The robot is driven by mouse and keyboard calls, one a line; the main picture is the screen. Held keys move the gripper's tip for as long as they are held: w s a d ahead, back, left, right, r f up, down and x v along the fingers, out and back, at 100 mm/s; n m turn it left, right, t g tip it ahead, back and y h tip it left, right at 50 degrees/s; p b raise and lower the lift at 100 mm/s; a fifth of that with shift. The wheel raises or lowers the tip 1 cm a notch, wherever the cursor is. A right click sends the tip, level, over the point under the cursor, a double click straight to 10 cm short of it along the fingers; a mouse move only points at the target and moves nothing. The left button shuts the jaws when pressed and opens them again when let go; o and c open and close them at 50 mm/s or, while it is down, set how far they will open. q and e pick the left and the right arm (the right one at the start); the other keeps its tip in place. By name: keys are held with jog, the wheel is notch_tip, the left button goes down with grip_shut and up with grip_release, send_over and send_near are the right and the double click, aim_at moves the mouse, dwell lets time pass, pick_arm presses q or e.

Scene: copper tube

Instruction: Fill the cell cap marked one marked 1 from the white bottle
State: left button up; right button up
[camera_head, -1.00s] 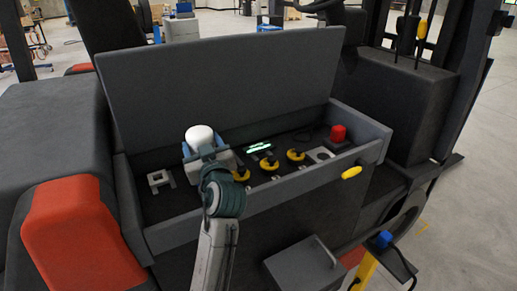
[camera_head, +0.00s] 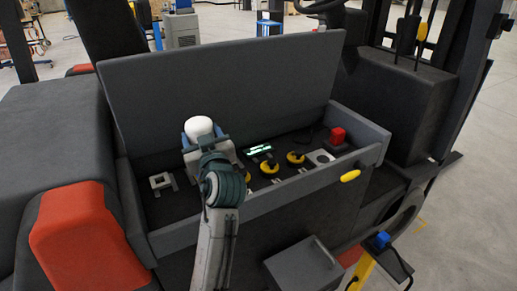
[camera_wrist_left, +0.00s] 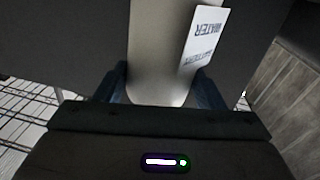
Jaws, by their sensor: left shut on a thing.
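The white bottle (camera_head: 199,127) stands out above the left part of the open battery compartment, its rounded white end up. My left gripper (camera_head: 207,147) is shut around it. In the left wrist view the bottle (camera_wrist_left: 160,60) sits between the two fingers and carries a white label reading WATER. Yellow cell caps stand in the compartment to the right of the gripper: one (camera_head: 270,165) nearer and one (camera_head: 296,157) farther right. Another is largely hidden behind my arm. Their numbers are too small to read, so I cannot tell which is marked 1. My right gripper is out of view.
The compartment's front wall (camera_head: 270,193) and raised lid (camera_head: 215,92) bound the space. Inside are a grey bracket (camera_head: 162,182), a lit green display (camera_head: 258,148), a pale plate with a round hole (camera_head: 321,157) and a red block (camera_head: 338,135). A grey box (camera_head: 303,267) stands in front.

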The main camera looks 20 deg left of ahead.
aim_at(200, 124)
pick_arm(q)
jog(key=shift+r+p, duration=1.4)
jog(key=shift+r, duration=0.95)
